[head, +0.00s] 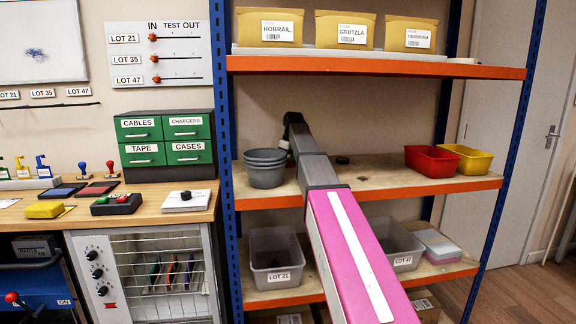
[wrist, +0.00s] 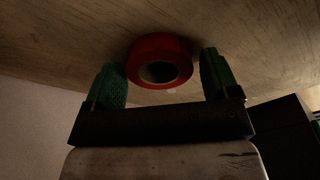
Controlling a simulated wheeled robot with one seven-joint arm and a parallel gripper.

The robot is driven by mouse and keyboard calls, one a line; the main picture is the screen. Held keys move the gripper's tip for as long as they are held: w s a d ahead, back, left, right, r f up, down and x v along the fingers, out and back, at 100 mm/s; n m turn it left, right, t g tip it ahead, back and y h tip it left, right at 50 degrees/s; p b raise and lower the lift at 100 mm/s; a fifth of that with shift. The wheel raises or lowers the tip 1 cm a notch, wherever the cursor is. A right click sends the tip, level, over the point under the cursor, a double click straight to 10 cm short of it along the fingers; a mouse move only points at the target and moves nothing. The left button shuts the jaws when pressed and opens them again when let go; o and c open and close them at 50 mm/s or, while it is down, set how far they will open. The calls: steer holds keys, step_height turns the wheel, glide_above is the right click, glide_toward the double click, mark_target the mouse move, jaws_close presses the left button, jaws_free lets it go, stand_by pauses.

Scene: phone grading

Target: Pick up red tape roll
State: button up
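The red tape roll (wrist: 152,47) shows in the wrist view against a wooden surface (wrist: 60,40). Its dark centre hole faces the camera. My gripper (wrist: 161,62) has its two green fingers spread, one on each side of the roll. In the head view I cannot make out the red roll or the fingertips. My pink and grey arm reaches into the middle shelf (head: 425,186) and hides part of it.
Stacked grey bowls (head: 265,170) stand left of my arm on the middle shelf. A small dark object (head: 342,160) lies right of it. Red (head: 432,160) and yellow (head: 468,158) bins stand at the right. The orange-edged upper shelf (head: 375,68) is overhead.

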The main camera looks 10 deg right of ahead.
steer(key=c, duration=0.6)
steer(key=shift+c, duration=0.2)
